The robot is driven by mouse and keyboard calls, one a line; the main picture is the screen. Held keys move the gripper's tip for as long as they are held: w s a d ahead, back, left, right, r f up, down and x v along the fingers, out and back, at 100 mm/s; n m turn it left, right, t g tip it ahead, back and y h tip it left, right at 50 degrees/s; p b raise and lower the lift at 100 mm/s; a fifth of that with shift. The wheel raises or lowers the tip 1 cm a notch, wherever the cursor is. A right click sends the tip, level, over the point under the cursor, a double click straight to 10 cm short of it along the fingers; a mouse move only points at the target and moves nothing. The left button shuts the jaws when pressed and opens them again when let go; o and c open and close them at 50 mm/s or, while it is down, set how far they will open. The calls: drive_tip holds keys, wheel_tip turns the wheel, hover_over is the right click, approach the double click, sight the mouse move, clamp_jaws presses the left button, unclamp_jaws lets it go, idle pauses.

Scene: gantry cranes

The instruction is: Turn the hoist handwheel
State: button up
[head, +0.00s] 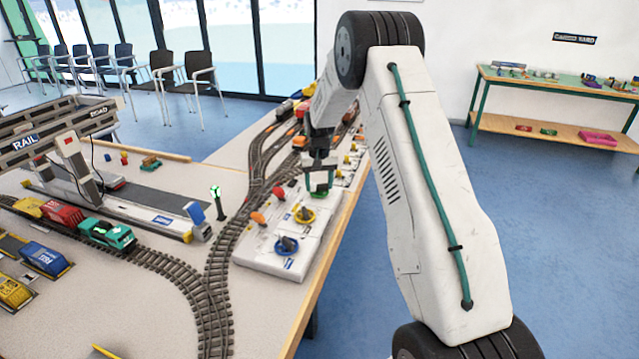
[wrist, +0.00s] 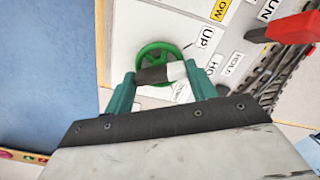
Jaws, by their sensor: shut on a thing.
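A green handwheel (head: 320,192) stands at the far end of the white control panel (head: 268,262), largely hidden by my gripper (head: 320,181). In the wrist view the green wheel (wrist: 164,47) lies ahead of the green fingers of my gripper (wrist: 160,78). The fingers are shut on its dark and pale cylindrical handle (wrist: 152,76). An "UP" label is beside the wheel, and a partly hidden label starting "HO" is close by. A yellow handwheel (head: 303,215) and a blue handwheel (head: 287,244) stand nearer on the same panel.
A red lever (head: 279,193) and an orange lever (head: 258,218) stand left of the handwheels. Tracks (head: 222,285) run along the panel's left. A model gantry crane (head: 78,160) and train wagons (head: 62,214) are at left. The table's right edge is close to the panel.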

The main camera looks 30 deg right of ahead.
drive_tip(key=shift+w+r+n, duration=0.1)
drive_tip(key=shift+n, duration=1.9)
drive_tip(key=o, duration=1)
wheel_tip(320, 180, up, 8)
drive_tip(key=shift+f, duration=0.15)
